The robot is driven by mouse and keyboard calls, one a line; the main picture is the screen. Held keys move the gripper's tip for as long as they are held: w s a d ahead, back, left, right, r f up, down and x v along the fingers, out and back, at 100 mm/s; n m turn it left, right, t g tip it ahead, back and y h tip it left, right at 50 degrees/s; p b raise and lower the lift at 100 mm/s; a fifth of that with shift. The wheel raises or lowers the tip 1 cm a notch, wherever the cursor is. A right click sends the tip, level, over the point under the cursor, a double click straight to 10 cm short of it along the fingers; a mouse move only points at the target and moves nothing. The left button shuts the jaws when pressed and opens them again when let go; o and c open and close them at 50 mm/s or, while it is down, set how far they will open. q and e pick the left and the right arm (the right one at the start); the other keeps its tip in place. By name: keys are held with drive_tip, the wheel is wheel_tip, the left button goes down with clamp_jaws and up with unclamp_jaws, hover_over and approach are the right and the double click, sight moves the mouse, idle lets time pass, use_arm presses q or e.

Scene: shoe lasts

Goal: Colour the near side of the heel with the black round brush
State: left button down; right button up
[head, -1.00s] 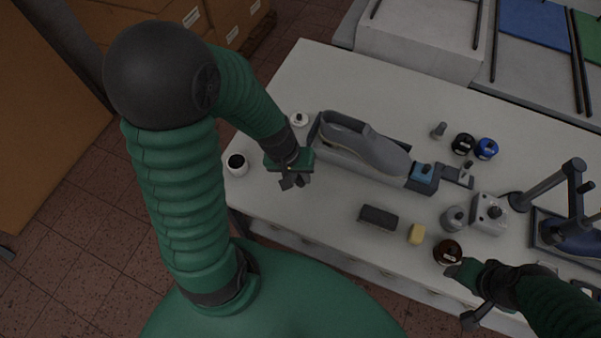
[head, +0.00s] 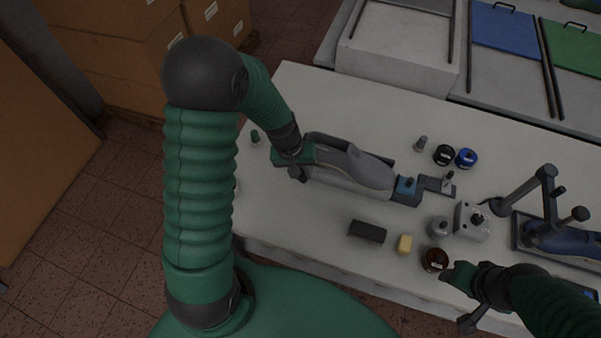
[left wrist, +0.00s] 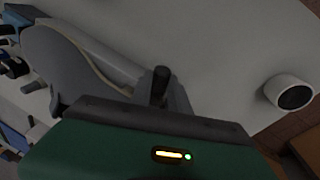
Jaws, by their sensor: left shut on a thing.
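The grey shoe (head: 365,172) lies on a dark holder on the white table in the head view, its heel end at the left, by my left gripper. In the left wrist view the grey shoe (left wrist: 62,62) fills the upper left. My left gripper (head: 297,173) is shut at the heel end. A dark, round-ended upright stick (left wrist: 161,78), apparently the black round brush, shows just beyond the gripper in the wrist view. Its bristles and any contact with the heel are hidden. My right gripper (head: 462,277) is beside the brown jar (head: 434,260); its fingers are unclear.
A white cup with a dark inside (left wrist: 290,92) stands near the table edge. A dark block (head: 367,231) and a yellow block (head: 404,244) lie in front of the shoe. Black (head: 444,155) and blue (head: 466,158) jars stand behind. A stand with a blue shoe (head: 570,243) is at right.

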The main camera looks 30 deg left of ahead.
use_arm(q)
drive_tip(key=shift+w+a, duration=0.1)
drive_tip(key=shift+w, duration=0.65)
idle(0.4)
drive_tip(key=shift+w+d+p, duration=0.6)
drive_tip(key=shift+d+p, duration=0.45)
drive_tip(key=shift+d, duration=1.7)
drive_tip(key=shift+s+a+b, duration=0.15)
drive_tip(key=shift+s+a, duration=0.1)
drive_tip(key=shift+a, duration=1.2)
drive_tip(key=shift+s+a+b, duration=0.15)
drive_tip(key=shift+s+a, duration=0.05)
drive_tip(key=shift+a, duration=1.2)
drive_tip(key=s+d, duration=0.1)
drive_tip(key=s, duration=0.5)
drive_tip(key=shift+b, duration=0.45)
